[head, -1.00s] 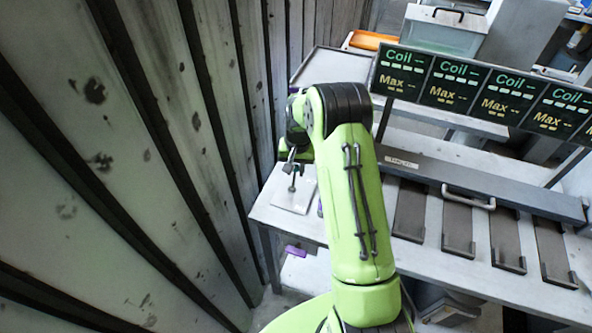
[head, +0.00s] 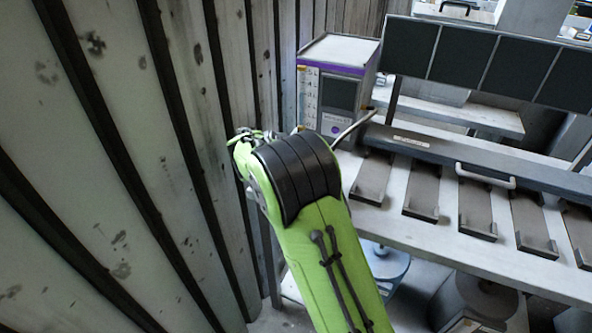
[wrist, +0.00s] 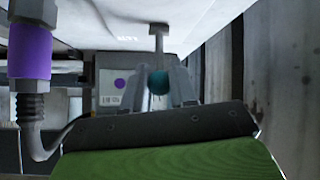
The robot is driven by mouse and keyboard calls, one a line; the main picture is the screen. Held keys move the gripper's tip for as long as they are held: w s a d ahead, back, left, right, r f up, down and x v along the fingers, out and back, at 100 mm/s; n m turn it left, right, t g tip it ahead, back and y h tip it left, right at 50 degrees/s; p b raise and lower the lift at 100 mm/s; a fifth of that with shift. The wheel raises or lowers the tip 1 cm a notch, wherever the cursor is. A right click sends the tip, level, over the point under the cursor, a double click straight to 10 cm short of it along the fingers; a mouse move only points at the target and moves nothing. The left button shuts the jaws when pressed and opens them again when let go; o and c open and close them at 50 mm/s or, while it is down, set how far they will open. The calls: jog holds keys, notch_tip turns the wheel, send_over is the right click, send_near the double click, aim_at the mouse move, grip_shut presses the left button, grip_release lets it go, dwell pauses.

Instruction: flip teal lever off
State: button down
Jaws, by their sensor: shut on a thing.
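The teal lever's round knob (wrist: 158,82) shows in the wrist view between the two grey fingers of my gripper (wrist: 160,92). My gripper is shut on it. A thin grey rod (wrist: 158,48) with a wider end stands just beyond the knob, in line with it; I cannot tell whether they are joined. In the head view my green arm reaches toward the bench's left end, and neither the fingers nor the lever can be made out there.
A grey box with purple trim (head: 335,85) stands at the bench's left end. Dark panels (head: 460,60) hang above several metal slides (head: 480,210). A ribbed wall (head: 130,150) is close on the left. A purple-collared hose fitting (wrist: 30,55) is at left in the wrist view.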

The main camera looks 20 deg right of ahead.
jog(key=shift+s+a+f+t+h+b, duration=0.35)
jog(key=shift+t+h+b, duration=0.25)
jog(key=shift+b, duration=1.2)
jog(key=c, duration=0.9)
grip_release()
jog(key=shift+c, duration=0.2)
jog(key=shift+r, duration=0.1)
jog(key=p+v, duration=0.2)
jog(key=v, duration=1.3)
jog(key=shift+s+a+p, duration=0.2)
jog(key=shift+s+p, duration=0.1)
jog(key=shift+p, duration=0.1)
jog(key=shift+r, duration=0.1)
